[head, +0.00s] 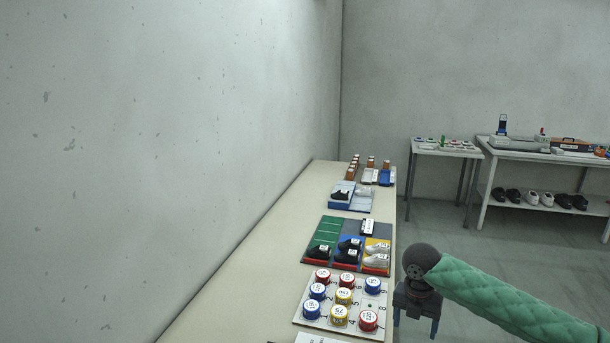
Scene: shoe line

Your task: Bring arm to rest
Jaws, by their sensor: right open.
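My right arm, in a green quilted sleeve, comes in from the right edge of the head view. Its gripper (415,326) points down beside the right edge of the long table (240,270), over the grey floor. The jaws are open, and I see nothing between them. The tips are near the bottom of the picture. My left gripper is not in view.
The table bears a white board with numbered round caps (343,298), a coloured tray with shoes (327,231), and a blue tray (341,204) farther back. A wall borders its left. A small table (430,152) and a workbench (489,151) stand at the back right.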

